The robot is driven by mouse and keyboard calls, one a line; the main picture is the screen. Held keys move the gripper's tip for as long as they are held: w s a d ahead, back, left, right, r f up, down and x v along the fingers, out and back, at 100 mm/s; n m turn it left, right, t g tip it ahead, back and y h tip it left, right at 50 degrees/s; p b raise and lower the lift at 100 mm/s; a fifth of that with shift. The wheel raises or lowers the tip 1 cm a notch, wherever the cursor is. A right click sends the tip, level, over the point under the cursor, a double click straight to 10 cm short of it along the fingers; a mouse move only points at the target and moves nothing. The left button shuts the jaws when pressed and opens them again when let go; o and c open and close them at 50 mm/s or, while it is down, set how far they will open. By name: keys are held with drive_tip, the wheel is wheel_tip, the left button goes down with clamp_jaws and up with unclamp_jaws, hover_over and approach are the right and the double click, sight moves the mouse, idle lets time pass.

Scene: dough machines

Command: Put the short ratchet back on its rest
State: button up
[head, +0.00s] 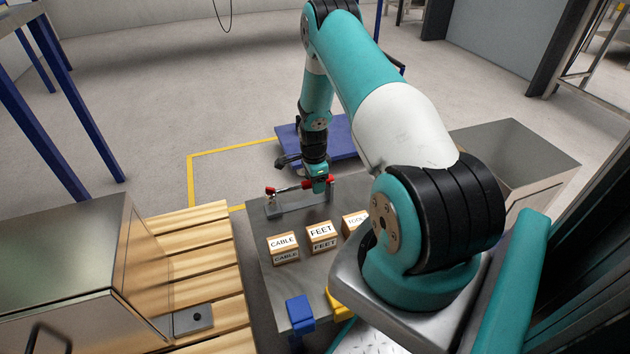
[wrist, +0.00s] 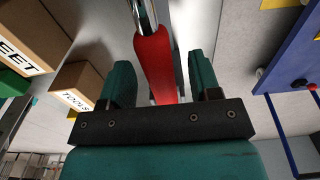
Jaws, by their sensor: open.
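The short ratchet has a red handle (head: 318,183) and a shiny shaft (head: 290,188). It lies level across its grey metal rest (head: 290,207) at the far end of the grey table, its left end over the rest's left post. Contact at the right post is hidden by my gripper. My gripper (head: 320,180) points down over the handle end. In the wrist view the red handle (wrist: 153,60) runs between the two teal fingers of my gripper (wrist: 160,75), which stand apart with a gap on each side of it.
Labelled boxes stand on the table (head: 268,275) nearer me: CABLE (head: 283,248), FEET (head: 321,237) and TOOLS (head: 355,223). A blue object (head: 300,312) sits at the near edge. A blue platform (head: 340,140) lies beyond; a metal bin (head: 520,165) stands right.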

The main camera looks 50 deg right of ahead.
drive_tip(key=shift+r, duration=0.2)
drive_tip(key=shift+r+p, duration=2.85)
drive_tip(key=shift+r, duration=0.45)
wheel_tip(320, 180, up, 17)
drive_tip(key=p, duration=0.3)
drive_tip(key=shift+a+r+p, duration=0.2)
drive_tip(key=shift+p, duration=0.1)
drive_tip(key=shift+w, duration=0.15)
